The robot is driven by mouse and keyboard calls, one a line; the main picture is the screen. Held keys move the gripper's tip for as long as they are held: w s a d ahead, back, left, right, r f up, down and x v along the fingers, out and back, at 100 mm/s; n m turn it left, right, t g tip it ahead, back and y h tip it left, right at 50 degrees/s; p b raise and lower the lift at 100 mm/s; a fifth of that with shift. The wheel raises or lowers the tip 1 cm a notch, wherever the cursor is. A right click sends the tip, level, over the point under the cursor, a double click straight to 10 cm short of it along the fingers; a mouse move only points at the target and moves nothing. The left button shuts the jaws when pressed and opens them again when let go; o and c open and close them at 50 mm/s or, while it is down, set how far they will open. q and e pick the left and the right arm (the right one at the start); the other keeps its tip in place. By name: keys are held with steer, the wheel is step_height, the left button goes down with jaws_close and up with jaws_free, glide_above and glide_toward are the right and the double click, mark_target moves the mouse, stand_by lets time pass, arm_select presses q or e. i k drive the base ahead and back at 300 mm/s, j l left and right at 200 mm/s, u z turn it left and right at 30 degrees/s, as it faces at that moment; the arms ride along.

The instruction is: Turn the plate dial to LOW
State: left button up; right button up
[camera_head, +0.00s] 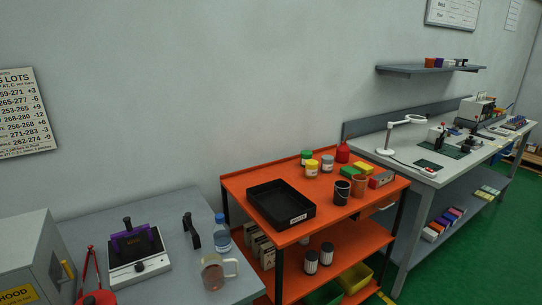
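A device that looks like a plate (152,268), with a white base and a dark top, stands on the grey bench (190,284) at the lower left. A purple-framed piece (133,240) with a dark knob stands on its top. Neither of my grippers is in view.
A glass mug (213,274), a blue-capped bottle (221,236) and a black tool (191,229) stand right of the plate. A grey cabinet (25,250) and a red item (97,297) stand left. An orange cart (312,228) stands beyond the bench.

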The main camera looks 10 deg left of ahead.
mark_target(139, 266)
steer(key=u, duration=1.35)
steer(key=k+z, duration=0.1)
steer(key=k+l, duration=0.05)
